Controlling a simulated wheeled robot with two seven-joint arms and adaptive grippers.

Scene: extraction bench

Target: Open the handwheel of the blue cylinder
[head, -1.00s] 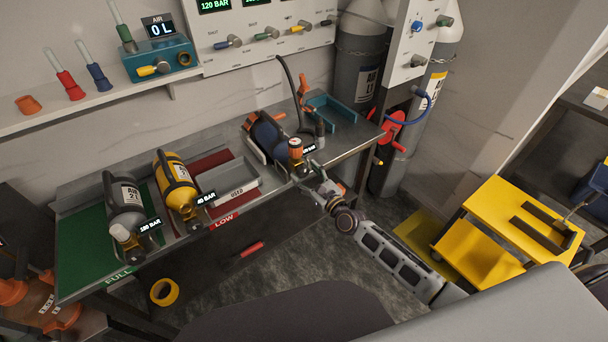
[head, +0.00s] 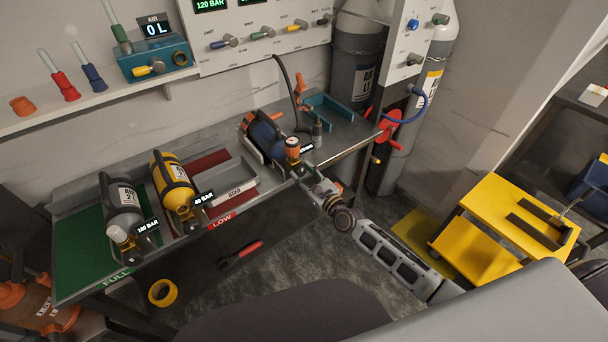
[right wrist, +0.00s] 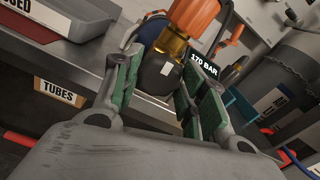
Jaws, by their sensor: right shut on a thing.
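The blue cylinder (head: 266,133) lies in a cradle at the right part of the bench, its valve end towards me. An orange-topped brass fitting (head: 292,146) stands up from its valve; it fills the top of the right wrist view (right wrist: 193,18). A display by the valve reads 170 BAR (right wrist: 204,65). The black handwheel (right wrist: 158,76) faces my right gripper, between its green-padded fingers. My right gripper (head: 303,172) reaches over the bench's front edge and is shut on the handwheel; its fingers also show in the wrist view (right wrist: 165,90). My left gripper is not in view.
A blue bracket (head: 330,108) is at the back right. A yellow cart (head: 510,225) stands right. Tape (head: 162,293) lies below the bench.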

